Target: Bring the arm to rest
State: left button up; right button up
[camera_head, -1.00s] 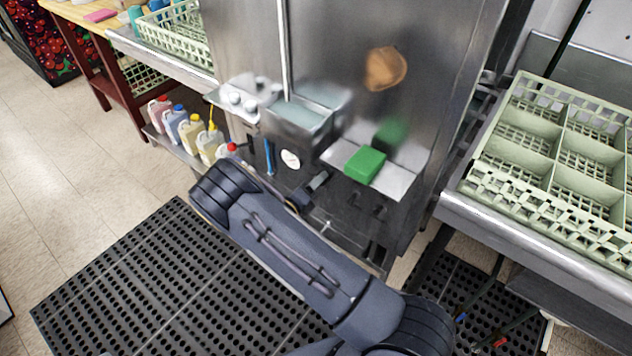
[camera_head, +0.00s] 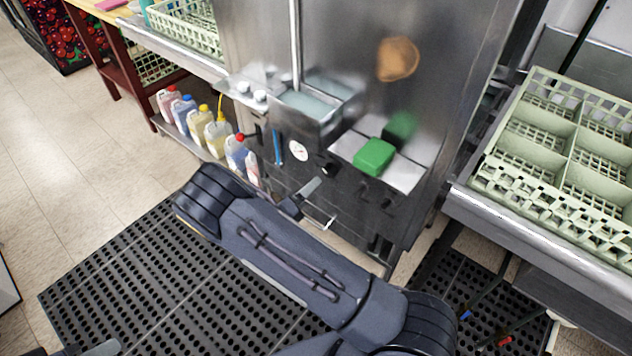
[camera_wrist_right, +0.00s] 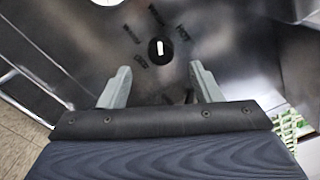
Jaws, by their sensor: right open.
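My right arm (camera_head: 300,262) reaches across the lower middle of the head view, in front of the steel dish machine. My right gripper (camera_head: 318,204) shows partly past the arm, with its grey fingers near the machine's lower front. In the right wrist view, the right gripper (camera_wrist_right: 161,86) is open, with two grey-green fingers wide apart and nothing between them. Beyond the fingers is a dark steel surface with a black round part (camera_wrist_right: 160,50). A grey tip of what looks like my left gripper (camera_head: 100,348) shows at the bottom left edge; the rest is out of frame.
A green block (camera_head: 374,157) lies on the machine's small steel ledge (camera_head: 405,174). Several jugs (camera_head: 216,136) stand on a low shelf at left. A pale green rack (camera_head: 541,160) sits on the right counter. Black perforated mats (camera_head: 130,275) cover the floor.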

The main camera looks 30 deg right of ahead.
jog(key=shift+s+a, duration=0.15)
jog(key=shift+a, duration=0.2)
jog(key=s+d+r+m+g+y+p, duration=0.1)
jog(key=s+d+r+m+g+y, duration=0.1)
jog(key=s+r+m+g+y, duration=0.45)
jog(key=s+d+r+m+g+y, duration=0.2)
jog(key=s+d+m+g+y, duration=0.15)
jog(key=s+m, duration=0.7)
jog(key=s+a+r+m+t+y+p, duration=0.1)
jog(key=s+a+r+m+t+y, duration=0.3)
jog(key=r+m, duration=0.3)
jog(key=s+a+r+m+t+y+p, duration=0.1)
jog(key=s+a+r+m+t+y, duration=0.3)
jog(key=m, duration=0.8)
jog(key=shift+s+a+r+t+y, duration=0.3)
jog(key=shift+s+a+r+y, duration=0.65)
jog(key=shift+r+y, duration=0.4)
